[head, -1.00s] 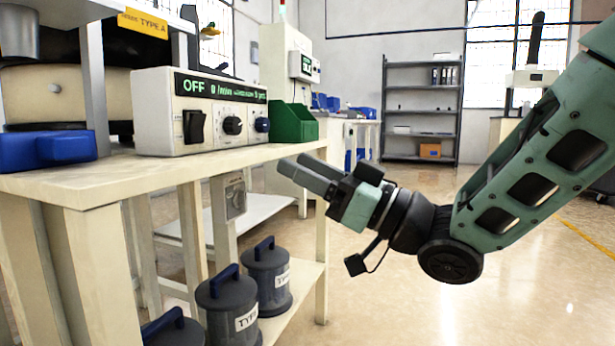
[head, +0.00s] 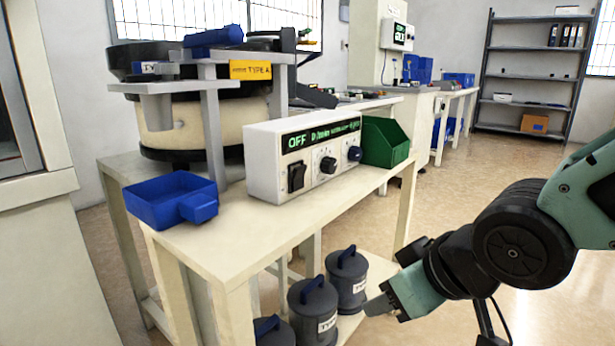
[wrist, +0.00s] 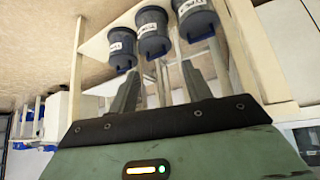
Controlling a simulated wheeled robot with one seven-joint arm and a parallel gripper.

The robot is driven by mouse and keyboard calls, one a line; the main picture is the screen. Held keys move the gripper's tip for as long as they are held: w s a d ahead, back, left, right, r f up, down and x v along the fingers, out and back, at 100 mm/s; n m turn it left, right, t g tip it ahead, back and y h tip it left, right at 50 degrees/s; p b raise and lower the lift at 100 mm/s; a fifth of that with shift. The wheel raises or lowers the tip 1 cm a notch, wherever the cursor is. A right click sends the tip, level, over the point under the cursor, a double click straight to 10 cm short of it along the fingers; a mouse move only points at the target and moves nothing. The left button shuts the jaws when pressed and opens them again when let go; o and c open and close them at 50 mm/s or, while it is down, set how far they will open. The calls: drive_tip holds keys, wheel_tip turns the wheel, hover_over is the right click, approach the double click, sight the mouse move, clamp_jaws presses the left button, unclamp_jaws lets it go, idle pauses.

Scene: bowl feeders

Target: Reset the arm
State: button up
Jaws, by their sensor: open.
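My gripper (head: 376,305) is at the lower right of the head view, low beside the bench's lower shelf and right of the grey canisters. In the wrist view my gripper (wrist: 160,88) shows two fingers spread apart with nothing between them. Several grey canisters with blue handles and TYPE labels stand on the lower shelf; one canister (head: 346,285) is closest to my gripper in the head view. Canisters (wrist: 153,32) also show beyond the fingertips in the wrist view. I cannot tell whether the fingers touch anything.
The bench (head: 262,232) holds a control box (head: 262,165) reading OFF, a blue tray (head: 160,204), a green bin (head: 386,143) and a bowl feeder (head: 185,125) labelled TYPE A. A grey shelf rack (head: 530,85) stands at the back right. Open floor lies right of the bench.

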drive_tip(key=s+d+r+g+h+p, duration=0.1)
drive_tip(key=s+r+g+p, duration=0.1)
drive_tip(key=s, duration=0.3)
drive_tip(key=s+d+r+n+g+h+p, duration=0.1)
drive_tip(key=s+r+g+p, duration=0.1)
drive_tip(key=s+p, duration=0.15)
drive_tip(key=s+r+g+h+p, duration=0.1)
drive_tip(key=s+r+g+p, duration=0.1)
drive_tip(key=s, duration=0.4)
wheel_tip(320, 180, up, 36)
drive_tip(key=p, duration=3.6)
drive_tip(key=shift+w+d+f, duration=0.15)
drive_tip(key=shift+w, duration=0.2)
